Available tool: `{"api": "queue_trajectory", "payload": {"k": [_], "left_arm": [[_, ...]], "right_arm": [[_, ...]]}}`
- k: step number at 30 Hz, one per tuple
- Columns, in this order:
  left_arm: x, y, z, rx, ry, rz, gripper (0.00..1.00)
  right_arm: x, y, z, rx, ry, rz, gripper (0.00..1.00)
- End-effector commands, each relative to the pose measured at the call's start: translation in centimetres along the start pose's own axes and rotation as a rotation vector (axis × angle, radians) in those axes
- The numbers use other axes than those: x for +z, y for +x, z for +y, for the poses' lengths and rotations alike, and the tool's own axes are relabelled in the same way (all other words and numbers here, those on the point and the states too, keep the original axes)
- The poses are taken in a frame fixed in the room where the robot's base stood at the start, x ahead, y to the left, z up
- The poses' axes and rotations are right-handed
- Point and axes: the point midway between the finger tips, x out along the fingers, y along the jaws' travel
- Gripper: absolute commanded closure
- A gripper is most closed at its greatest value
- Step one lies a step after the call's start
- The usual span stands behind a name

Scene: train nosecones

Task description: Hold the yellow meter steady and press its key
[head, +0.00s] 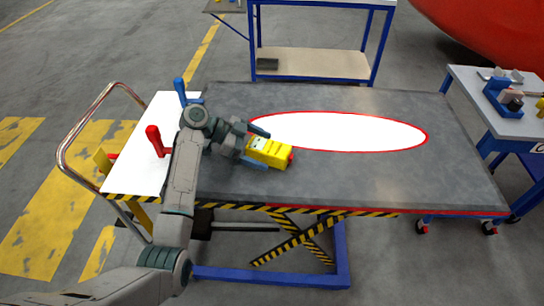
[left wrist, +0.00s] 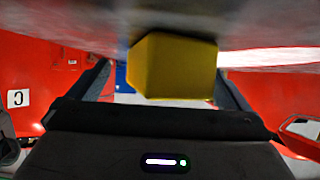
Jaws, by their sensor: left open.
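The yellow meter (head: 272,151) lies on the grey lift table (head: 350,180), left of its middle. It has a pale face patch and a red part at its right end. My left gripper (head: 258,146) is open, with its fingers beside the meter's left end. In the left wrist view the yellow meter (left wrist: 172,66) shows as a plain block between the two spread fingers of my left gripper (left wrist: 165,85). Whether a finger touches it, I cannot tell. The meter's key is not clear in either view. My right gripper is not in view.
A white oval with a red rim (head: 350,132) marks the table top behind and right of the meter. A white board (head: 140,165) with a red handle (head: 155,140) and a blue handle (head: 180,90) is at the left. A side bench (head: 500,118) stands right. The table's right half is clear.

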Motion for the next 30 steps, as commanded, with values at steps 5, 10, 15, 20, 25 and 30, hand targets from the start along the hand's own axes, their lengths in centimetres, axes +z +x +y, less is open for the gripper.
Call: {"api": "queue_trajectory", "payload": {"k": [5, 10, 15, 20, 25, 30], "left_arm": [[0.1, 1.4, 0.0, 0.0, 0.001, 0.001, 0.01], [0.0, 1.6, 0.0, 0.0, 0.0, 0.0, 0.01], [0.0, 1.6, 0.0, 0.0, 0.0, 0.0, 0.01], [0.0, 1.6, 0.0, 0.0, 0.0, 0.0, 0.27], [0.0, 1.6, 0.0, 0.0, 0.0, 0.0, 0.59], [0.0, 1.6, 0.0, 0.0, 0.0, 0.0, 0.58]], "right_arm": [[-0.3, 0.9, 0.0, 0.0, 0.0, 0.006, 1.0], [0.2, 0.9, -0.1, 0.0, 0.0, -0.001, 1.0], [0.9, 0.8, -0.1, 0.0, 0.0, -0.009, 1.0], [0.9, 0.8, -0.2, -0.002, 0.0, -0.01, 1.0], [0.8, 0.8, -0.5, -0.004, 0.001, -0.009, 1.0], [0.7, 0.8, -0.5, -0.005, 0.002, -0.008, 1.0]]}}
